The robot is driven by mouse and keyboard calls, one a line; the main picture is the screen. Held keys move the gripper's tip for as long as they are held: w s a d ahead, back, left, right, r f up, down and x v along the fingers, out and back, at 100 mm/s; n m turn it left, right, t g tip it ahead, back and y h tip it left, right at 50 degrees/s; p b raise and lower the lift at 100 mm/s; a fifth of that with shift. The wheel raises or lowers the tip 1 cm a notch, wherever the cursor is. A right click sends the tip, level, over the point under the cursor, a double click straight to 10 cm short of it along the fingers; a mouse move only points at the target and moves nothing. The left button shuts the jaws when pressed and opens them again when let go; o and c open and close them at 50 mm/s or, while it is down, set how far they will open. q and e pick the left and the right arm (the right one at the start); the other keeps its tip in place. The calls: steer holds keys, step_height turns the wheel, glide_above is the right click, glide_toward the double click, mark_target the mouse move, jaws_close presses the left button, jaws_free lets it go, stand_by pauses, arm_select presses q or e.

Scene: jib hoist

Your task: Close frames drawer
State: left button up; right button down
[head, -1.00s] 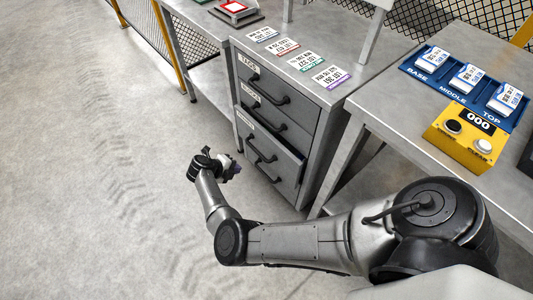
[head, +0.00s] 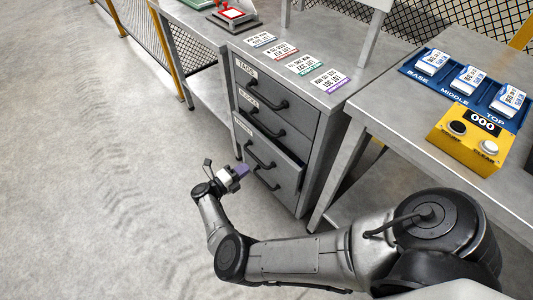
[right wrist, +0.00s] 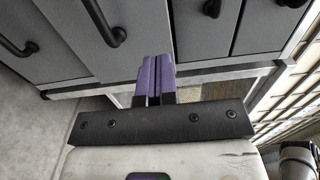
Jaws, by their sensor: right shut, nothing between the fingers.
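The grey drawer cabinet (head: 318,150) stands in the middle of the head view, with black bar handles on its fronts. The frames drawer (head: 285,155) is the third from the top, its label too small to read surely. It stands out a little from the cabinet face. My right gripper (head: 243,170) is in front of the lower drawers, its purple fingers shut and empty, pointing at the fronts. In the right wrist view the shut fingers (right wrist: 153,80) are close to the grey fronts; contact cannot be told. My left gripper is not in view.
Tag cards (head: 305,64) lie on the cabinet top. A bench (head: 375,105) at right holds a blue tray (head: 460,98) and a yellow counter box (head: 468,140). Another bench stands at the back left. The floor (head: 100,170) left of the cabinet is clear.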

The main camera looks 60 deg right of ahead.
mark_target(272, 150)
steer(key=b+x, duration=0.1)
steer(key=x, duration=0.8)
steer(key=shift+s+d+f+b, duration=0.15)
steer(key=shift+d+b, duration=0.2)
steer(key=shift+b, duration=0.05)
steer(key=shift+s+d, duration=0.2)
steer(key=shift+d, duration=0.4)
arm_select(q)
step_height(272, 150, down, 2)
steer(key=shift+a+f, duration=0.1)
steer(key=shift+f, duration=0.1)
